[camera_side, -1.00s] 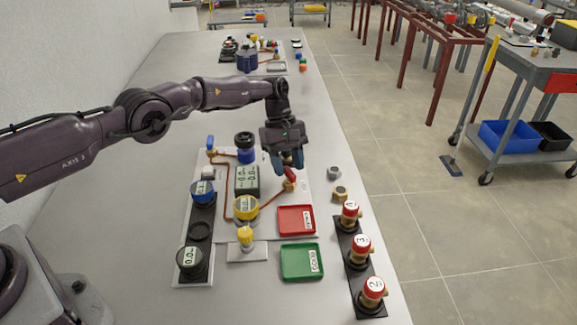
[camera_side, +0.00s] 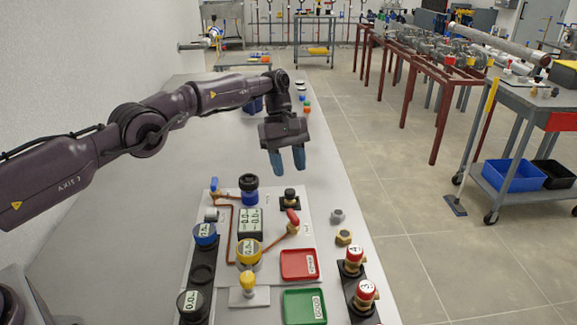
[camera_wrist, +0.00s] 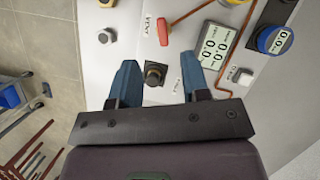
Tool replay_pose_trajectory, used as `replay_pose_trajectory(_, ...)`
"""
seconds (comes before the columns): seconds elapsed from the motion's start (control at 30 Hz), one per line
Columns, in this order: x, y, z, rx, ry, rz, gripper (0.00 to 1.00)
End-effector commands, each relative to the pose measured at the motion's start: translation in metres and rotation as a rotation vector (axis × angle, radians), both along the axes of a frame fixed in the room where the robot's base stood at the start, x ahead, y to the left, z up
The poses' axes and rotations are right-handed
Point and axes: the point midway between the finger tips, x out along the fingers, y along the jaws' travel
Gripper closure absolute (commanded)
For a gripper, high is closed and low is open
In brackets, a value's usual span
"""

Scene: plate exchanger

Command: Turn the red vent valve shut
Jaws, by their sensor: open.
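The red vent valve handle (camera_side: 293,217) stands on its brass body at the end of a copper pipe on the white panel. In the wrist view the red handle (camera_wrist: 162,32) lies beyond my fingertips beside a VENT label, set at an angle to the pipe. My gripper (camera_side: 288,165) is open and empty, raised above and behind the valve, apart from it. In the wrist view my gripper (camera_wrist: 158,68) has its two blue fingers spread, with a black knob (camera_wrist: 153,75) showing below between them.
The black knob (camera_side: 290,198) stands behind the valve. A digital readout (camera_side: 250,222) and yellow gauge (camera_side: 249,252) are to its left. A red tray (camera_side: 299,264) and green tray (camera_side: 304,306) lie in front. A grey fitting (camera_side: 338,215) and brass nut (camera_side: 344,237) sit to the right.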

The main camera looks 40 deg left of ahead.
Motion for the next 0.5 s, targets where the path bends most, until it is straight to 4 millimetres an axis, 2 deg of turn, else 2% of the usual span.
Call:
replay_pose_trajectory(0.03,0.000,0.000,0.000,0.000,0.000,0.000,0.51)
replay_pose_trajectory(0.13,0.002,0.013,0.005,-0.001,-0.010,0.022,0.28)
replay_pose_trajectory(0.17,0.004,0.019,0.012,-0.006,-0.022,0.035,0.23)
replay_pose_trajectory(0.2,0.004,0.029,0.023,-0.029,-0.029,0.057,0.23)
replay_pose_trajectory(0.27,-0.001,0.043,0.031,-0.048,-0.014,0.080,0.23)
replay_pose_trajectory(0.37,-0.009,0.065,0.032,-0.040,-0.026,0.078,0.23)
replay_pose_trajectory(0.5,-0.025,0.082,0.026,0.022,-0.122,-0.075,0.23)
